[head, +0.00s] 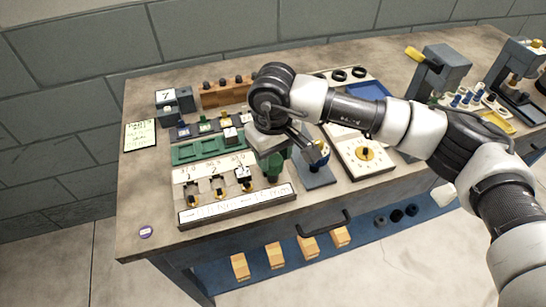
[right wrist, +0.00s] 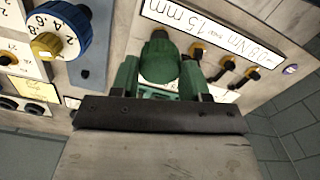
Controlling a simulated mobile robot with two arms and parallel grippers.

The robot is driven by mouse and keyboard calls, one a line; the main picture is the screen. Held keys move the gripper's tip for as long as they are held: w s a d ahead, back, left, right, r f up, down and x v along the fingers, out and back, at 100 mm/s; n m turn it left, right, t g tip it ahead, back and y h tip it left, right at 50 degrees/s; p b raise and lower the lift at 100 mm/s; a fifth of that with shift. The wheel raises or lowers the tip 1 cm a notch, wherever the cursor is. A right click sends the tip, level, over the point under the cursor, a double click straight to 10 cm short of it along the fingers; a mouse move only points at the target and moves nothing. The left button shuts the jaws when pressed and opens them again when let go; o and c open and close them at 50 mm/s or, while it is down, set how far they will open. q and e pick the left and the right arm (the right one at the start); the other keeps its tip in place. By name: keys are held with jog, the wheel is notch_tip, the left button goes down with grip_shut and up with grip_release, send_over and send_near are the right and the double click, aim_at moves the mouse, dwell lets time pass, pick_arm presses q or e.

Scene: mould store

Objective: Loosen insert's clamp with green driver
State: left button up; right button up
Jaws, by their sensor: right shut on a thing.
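My right gripper (head: 270,158) is shut on the green driver (right wrist: 160,62). In the right wrist view the driver's green body with a dark end sits between the two green fingers. The driver's tip is hidden. A green tray (head: 185,155) with small blocks lies behind the rack. I cannot tell which part is the insert or its clamp. My left gripper is not in view.
A blue-and-yellow dial device (head: 320,153) stands close right of the gripper, also in the right wrist view (right wrist: 58,32). A white dial panel (head: 364,160) is farther right. The front-left bench corner is mostly clear.

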jog(key=shift+n, duration=0.4)
jog(key=shift+f+b, duration=0.1)
jog(key=shift+b, duration=0.2)
jog(key=shift+f+n+b, duration=0.1)
jog(key=shift+n+b, duration=0.3)
jog(key=shift+b, duration=0.05)
jog(key=shift+n+b, duration=1.2)
jog(key=shift+b, duration=0.05)
jog(key=shift+n, duration=0.4)
jog(key=shift+b, duration=0.3)
